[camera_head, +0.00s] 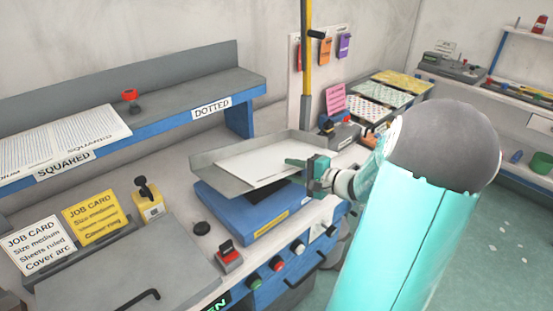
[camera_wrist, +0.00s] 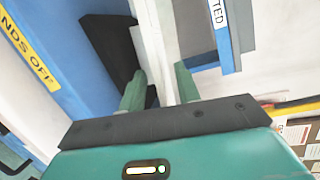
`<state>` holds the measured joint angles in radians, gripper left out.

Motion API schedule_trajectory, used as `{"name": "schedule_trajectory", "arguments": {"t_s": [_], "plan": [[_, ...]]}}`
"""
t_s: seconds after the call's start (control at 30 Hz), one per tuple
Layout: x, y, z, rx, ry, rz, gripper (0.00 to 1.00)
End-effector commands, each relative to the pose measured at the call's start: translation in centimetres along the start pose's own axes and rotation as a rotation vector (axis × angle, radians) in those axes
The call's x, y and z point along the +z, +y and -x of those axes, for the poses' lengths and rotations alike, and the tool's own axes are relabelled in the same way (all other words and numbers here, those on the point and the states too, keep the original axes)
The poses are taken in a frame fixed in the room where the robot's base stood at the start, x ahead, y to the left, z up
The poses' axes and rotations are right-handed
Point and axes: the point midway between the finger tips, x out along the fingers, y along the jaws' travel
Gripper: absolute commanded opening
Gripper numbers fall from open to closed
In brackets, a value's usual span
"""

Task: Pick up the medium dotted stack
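A white paper stack (camera_head: 268,160) lies flat in the grey tilted tray (camera_head: 212,173) on top of a blue machine; I see no dots on it from here. My gripper (camera_head: 293,168) is at the stack's right end, with one green finger showing above the sheets. In the wrist view my two fingers (camera_wrist: 160,85) stand apart on either side of the pale stack edge (camera_wrist: 158,35). I cannot tell whether they press on it. The stack still appears to rest in the tray.
The shelf marked DOTTED (camera_head: 211,107) is bare near its label, with a red-knobbed item (camera_head: 130,100) on it. Squared sheets (camera_head: 62,140) lie at left. Job cards (camera_head: 95,217) stand in front. A yellow post (camera_head: 307,70) rises behind the tray.

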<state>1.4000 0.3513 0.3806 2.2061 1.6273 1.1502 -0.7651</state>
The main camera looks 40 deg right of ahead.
Motion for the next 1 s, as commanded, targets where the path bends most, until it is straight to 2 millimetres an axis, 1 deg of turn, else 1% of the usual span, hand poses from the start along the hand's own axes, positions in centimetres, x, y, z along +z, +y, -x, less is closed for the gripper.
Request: {"name": "schedule_trajectory", "arguments": {"t_s": [0.03,0.1,0.2,0.3,0.47,0.5,0.57,0.63,0.67,1.0], "plan": [[-0.1,0.0,-0.9,-0.001,-0.003,-0.001,0.33],[-0.1,0.0,-2.0,-0.001,-0.002,-0.003,0.33],[-0.2,0.0,-3.2,-0.001,-0.001,-0.001,0.33],[-0.2,0.0,-3.6,0.0,0.001,-0.001,0.33],[-0.2,0.0,-3.6,0.0,0.001,-0.001,0.33],[-0.2,0.0,-3.6,0.0,0.001,0.0,0.29],[-0.2,0.0,-3.6,0.0,0.0,-0.001,0.17],[-0.2,0.0,-3.6,0.0,0.0,0.0,0.03],[-0.2,0.0,-3.6,0.0,0.0,0.0,0.0],[-0.2,-0.1,-3.6,-0.001,0.0,0.001,0.0]]}}
